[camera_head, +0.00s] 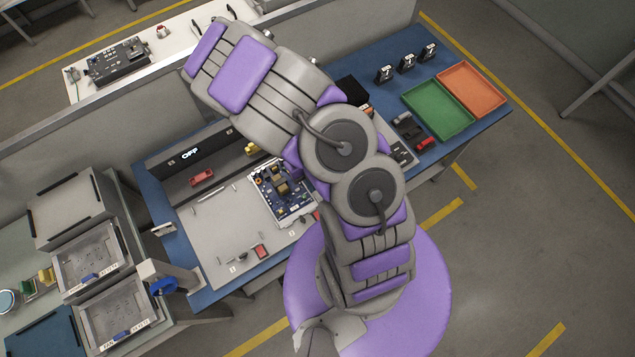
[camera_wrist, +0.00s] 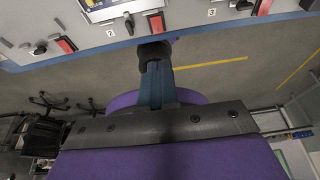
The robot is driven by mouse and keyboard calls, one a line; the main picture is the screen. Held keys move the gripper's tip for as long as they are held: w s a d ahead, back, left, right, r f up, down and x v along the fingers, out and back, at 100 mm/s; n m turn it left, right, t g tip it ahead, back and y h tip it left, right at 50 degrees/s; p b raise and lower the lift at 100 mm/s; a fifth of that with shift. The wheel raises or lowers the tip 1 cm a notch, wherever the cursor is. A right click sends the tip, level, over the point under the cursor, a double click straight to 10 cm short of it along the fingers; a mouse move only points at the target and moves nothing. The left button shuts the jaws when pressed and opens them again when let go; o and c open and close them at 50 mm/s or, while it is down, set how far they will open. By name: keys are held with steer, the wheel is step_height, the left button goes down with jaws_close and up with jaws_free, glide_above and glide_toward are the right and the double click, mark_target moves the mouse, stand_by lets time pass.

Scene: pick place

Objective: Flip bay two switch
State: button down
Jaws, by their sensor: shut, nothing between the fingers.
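The bay panel (camera_head: 215,235) is a light grey board on the blue workbench. In the wrist view, the bay two label (camera_wrist: 110,33) has a small black knob-like part (camera_wrist: 129,25) and a red part in a black housing (camera_wrist: 155,21) beside it. I cannot tell which is the switch, or its position. My gripper (camera_wrist: 154,52) is shut and empty, its dark tip at the panel's front edge, just below the red part in the picture. I cannot tell whether they touch. My arm hides the gripper in the head view. A sign reading OFF (camera_head: 190,154) stands behind the panel.
Bay one's red part (camera_wrist: 66,44) and bay three's red part (camera_wrist: 262,7) flank bay two. A circuit board (camera_head: 283,192) lies on the panel. Green (camera_head: 437,112) and orange (camera_head: 472,90) trays stand at right. Open floor lies in front of the bench.

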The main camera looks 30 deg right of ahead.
steer(key=shift+s+a+f+b, duration=0.15)
steer(key=shift+s+f+b, duration=0.4)
steer(key=shift+s, duration=0.1)
steer(key=shift+r, duration=0.1)
steer(key=b, duration=0.1)
glide_above(319, 216)
step_height(319, 216, down, 11)
steer(key=shift+f, duration=0.15)
steer(key=shift+w+x, duration=0.25)
steer(key=shift+x, duration=0.8)
